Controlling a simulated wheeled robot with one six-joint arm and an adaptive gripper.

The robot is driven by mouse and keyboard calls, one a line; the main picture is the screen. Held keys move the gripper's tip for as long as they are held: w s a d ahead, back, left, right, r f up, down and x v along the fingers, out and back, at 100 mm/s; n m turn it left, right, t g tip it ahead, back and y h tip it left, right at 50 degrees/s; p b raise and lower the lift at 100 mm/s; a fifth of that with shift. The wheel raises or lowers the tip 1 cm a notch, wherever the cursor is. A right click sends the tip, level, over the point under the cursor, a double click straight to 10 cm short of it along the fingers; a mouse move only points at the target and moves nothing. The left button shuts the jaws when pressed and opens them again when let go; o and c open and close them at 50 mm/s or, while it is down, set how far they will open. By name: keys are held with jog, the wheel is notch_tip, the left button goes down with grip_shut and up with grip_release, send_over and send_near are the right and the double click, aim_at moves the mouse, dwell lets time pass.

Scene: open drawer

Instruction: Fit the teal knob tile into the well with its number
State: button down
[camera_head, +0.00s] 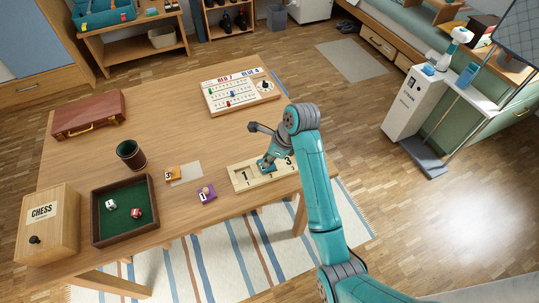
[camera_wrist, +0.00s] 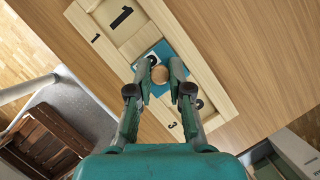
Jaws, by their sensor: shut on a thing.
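My gripper (camera_head: 268,158) is shut on the round wooden knob of the teal tile (camera_head: 266,167), over the middle part of the pale wooden well board (camera_head: 238,184). In the wrist view the fingertips (camera_wrist: 160,72) pinch the knob (camera_wrist: 158,75) from both sides. The teal tile (camera_wrist: 163,48) lies below them, with a white patch partly showing. Its number is hidden. The board (camera_wrist: 210,85) shows a large 1 in one end well (camera_wrist: 133,30), a small 1 beside it and a small 3 near the other end. I cannot tell whether the tile touches the board.
An orange tile (camera_head: 172,175) and a purple knob tile (camera_head: 207,194) lie left of the board on the table (camera_head: 130,95). A dice tray (camera_head: 93,218), cup (camera_head: 131,153), chess box (camera_head: 47,228), case (camera_head: 89,114) and score board (camera_head: 240,92) stand farther off.

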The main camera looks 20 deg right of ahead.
jog(key=shift+f, duration=0.65)
jog(key=c, duration=1.1)
grip_release()
jog(key=shift+f, duration=0.1)
